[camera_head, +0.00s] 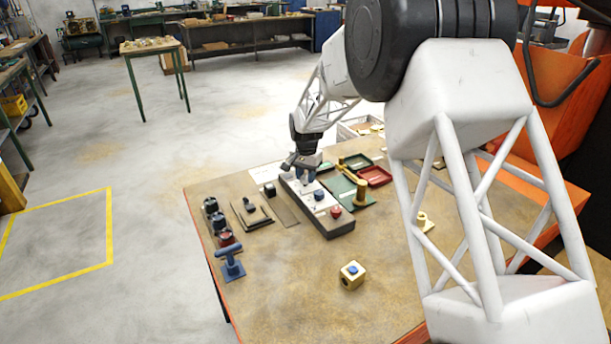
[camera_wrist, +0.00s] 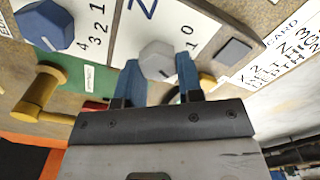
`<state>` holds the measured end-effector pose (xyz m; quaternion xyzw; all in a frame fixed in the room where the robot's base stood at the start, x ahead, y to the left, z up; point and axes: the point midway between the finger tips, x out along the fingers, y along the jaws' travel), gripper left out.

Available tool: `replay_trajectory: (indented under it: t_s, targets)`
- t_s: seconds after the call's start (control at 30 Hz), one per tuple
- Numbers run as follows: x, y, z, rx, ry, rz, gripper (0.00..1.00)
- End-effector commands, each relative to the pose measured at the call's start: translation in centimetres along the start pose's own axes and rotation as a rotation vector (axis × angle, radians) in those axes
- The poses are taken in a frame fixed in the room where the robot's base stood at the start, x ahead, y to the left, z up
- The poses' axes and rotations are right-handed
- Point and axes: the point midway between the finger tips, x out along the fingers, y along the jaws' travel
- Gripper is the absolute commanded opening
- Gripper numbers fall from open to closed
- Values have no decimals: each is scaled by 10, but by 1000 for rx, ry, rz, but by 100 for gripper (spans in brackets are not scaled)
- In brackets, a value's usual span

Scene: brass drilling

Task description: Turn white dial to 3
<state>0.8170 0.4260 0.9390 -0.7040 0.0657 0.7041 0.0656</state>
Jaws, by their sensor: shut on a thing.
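The white dial (camera_wrist: 157,60) is a pale grey-white hexagonal knob on a white panel strip, with the marks 0 and 1 in sight beside it. My gripper (camera_wrist: 159,74) has its two blue fingers on either side of the dial and is shut on it. Further marks and the dial's pointer are hidden or unclear. In the head view my gripper (camera_head: 304,172) reaches down over the far end of the long control panel (camera_head: 338,227) and hides the white dial. A blue dial (camera_head: 319,195) sits nearer on the panel; it also shows in the wrist view (camera_wrist: 45,25).
A red dial (camera_head: 336,212) sits at the panel's near end. A brass crank (camera_head: 361,192) stands right of the panel, by a red tray (camera_head: 376,176). A blue T-handled piece (camera_head: 229,262) and a brass block (camera_head: 353,274) stand nearer. The tabletop's front is mostly clear.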

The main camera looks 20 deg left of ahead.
Motion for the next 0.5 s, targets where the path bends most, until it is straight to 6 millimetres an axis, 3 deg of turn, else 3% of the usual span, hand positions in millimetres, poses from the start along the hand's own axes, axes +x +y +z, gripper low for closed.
replay_trajectory:
  t_s: [0.5]
  targets:
    - [-1, 0, 0, 77, 1, -1, 10]
